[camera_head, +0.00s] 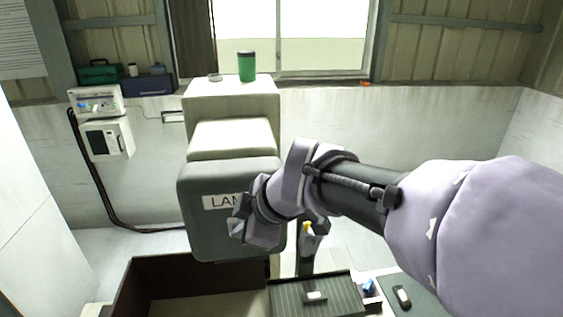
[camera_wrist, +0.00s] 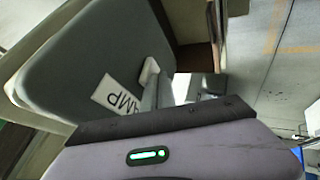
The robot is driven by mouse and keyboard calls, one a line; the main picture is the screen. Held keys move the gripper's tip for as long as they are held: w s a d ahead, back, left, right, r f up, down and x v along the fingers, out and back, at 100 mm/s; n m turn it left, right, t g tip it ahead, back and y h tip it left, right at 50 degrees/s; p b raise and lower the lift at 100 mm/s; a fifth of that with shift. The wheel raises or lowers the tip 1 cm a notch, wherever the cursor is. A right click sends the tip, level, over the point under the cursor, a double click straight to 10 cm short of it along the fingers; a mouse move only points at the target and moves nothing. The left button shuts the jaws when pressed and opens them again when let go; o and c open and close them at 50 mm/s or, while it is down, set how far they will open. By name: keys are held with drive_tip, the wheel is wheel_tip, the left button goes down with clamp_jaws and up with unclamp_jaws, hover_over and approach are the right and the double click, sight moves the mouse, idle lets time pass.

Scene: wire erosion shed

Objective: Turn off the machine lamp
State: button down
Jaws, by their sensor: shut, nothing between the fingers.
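The dark grey machine head (camera_head: 200,235) carries a white label (camera_head: 218,202), of which "LAM" is readable before my gripper covers the rest. My gripper (camera_head: 238,222) is shut and empty, close in front of the panel at the label's right end. In the wrist view the grey panel (camera_wrist: 75,70) fills the left and the label (camera_wrist: 112,96) reads "AMP". A pale block (camera_wrist: 149,72) shows beside the label; I cannot tell whether it is a switch or my fingertip, or whether I touch the panel. No lamp switch is clearly visible.
A green cup (camera_head: 247,66) stands on the cream machine top (camera_head: 215,90). Below is an open brown-sided tank (camera_head: 190,270) with a ribbed grey cover (camera_head: 330,297) at its right. A white wall box (camera_head: 107,139) with a black cable hangs at the left.

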drive_tip(key=shift+w+r+g+p, duration=0.3)
drive_tip(key=shift+w+g+p, duration=0.1)
drive_tip(key=shift+p, duration=0.85)
drive_tip(key=shift+w+a+r+p, duration=0.1)
drive_tip(key=shift+r+p, duration=0.25)
drive_tip(key=shift+r, duration=0.4)
